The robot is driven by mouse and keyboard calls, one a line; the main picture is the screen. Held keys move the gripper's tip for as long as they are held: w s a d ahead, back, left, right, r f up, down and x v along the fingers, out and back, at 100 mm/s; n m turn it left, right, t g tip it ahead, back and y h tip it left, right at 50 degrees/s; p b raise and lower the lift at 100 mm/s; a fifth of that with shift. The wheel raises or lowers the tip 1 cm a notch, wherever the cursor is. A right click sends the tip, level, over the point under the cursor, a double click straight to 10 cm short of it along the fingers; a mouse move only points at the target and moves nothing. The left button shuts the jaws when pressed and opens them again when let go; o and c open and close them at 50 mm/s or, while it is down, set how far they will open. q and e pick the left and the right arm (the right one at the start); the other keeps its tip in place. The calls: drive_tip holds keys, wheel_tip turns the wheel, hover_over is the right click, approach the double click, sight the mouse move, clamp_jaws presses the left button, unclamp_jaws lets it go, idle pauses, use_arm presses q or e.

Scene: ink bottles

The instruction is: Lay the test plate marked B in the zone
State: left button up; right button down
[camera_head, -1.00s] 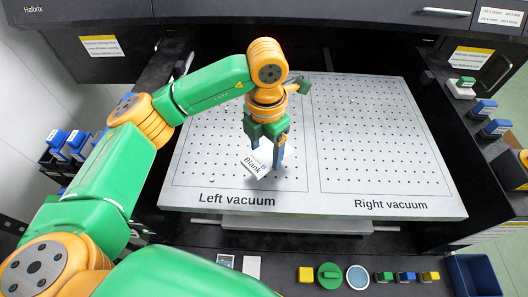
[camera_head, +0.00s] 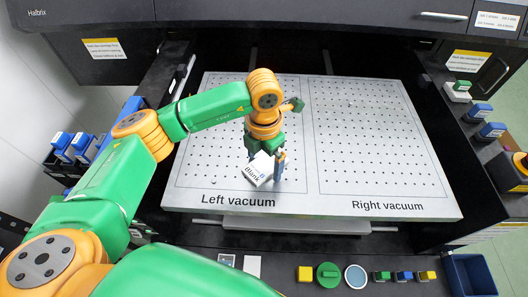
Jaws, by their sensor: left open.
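A small white plate (camera_head: 258,171) with the dark words "Blank B" lies at the front of the left zone (camera_head: 215,150), above the label "Left vacuum". It sits at a slant; I cannot tell whether it is fully flat on the surface. My left gripper (camera_head: 268,163) is open and points down right at the plate. I cannot tell whether the fingers touch the plate. The right zone (camera_head: 375,150), labelled "Right vacuum", is bare apart from a tiny pale spot. My right gripper is not in view.
Front ledge: a yellow block (camera_head: 305,274), green round piece (camera_head: 328,275), pale disc (camera_head: 356,276), several small coloured bottles (camera_head: 404,276) and a dark blue bin (camera_head: 470,274). Blue-capped bottles stand left (camera_head: 72,147) and right (camera_head: 490,131). Dark drawer walls (camera_head: 440,150) flank the board.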

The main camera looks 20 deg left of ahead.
sight(265, 165)
use_arm(q)
wheel_tip(265, 165, up, 6)
drive_tip(key=shift+w+b, duration=0.1)
drive_tip(key=shift+b, duration=0.7)
wheel_tip(265, 165, up, 6)
